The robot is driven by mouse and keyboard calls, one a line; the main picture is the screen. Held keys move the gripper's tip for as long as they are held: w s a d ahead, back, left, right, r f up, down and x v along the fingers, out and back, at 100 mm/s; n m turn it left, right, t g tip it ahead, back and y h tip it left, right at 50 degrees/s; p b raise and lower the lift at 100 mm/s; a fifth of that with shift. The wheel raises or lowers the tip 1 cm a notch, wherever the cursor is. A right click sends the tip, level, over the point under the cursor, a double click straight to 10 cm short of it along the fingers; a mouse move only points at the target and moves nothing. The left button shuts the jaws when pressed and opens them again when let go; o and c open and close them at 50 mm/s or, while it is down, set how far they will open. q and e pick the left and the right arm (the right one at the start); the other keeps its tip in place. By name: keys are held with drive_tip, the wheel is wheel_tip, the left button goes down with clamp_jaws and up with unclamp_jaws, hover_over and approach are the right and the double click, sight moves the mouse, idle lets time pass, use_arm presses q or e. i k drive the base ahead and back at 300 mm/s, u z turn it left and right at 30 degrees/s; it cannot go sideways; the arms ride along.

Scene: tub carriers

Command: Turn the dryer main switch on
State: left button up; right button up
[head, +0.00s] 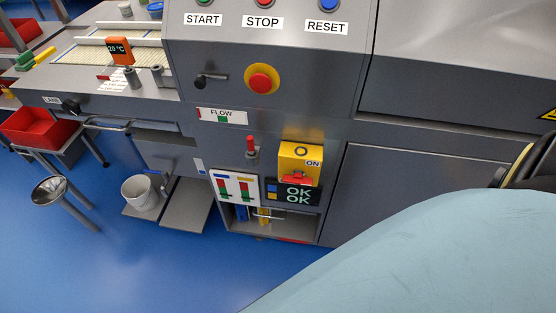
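The dryer main switch is a yellow box (300,155) on the front of the grey machine, right of centre in the head view. An "O" mark is at its top and an "ON" label is at its right. Its red handle (297,180) shows at the lower part of the box and looks roughly level; I cannot tell for sure which mark it points to. Neither of my grippers is in view. A large pale blue part, probably my own arm, fills the lower right, clear of the switch.
A dark display (294,194) reading "OK OK" sits just below the switch. A red emergency button (262,79) on yellow and a black lever (207,80) are above. A red-topped knob (251,148) is to the left. Blue floor (130,270) is open at lower left.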

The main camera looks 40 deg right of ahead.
sight(298, 176)
drive_tip(key=u, duration=0.25)
drive_tip(key=k, duration=0.6)
drive_tip(key=z, duration=1.15)
drive_tip(key=i, duration=0.5)
drive_tip(key=z, duration=0.05)
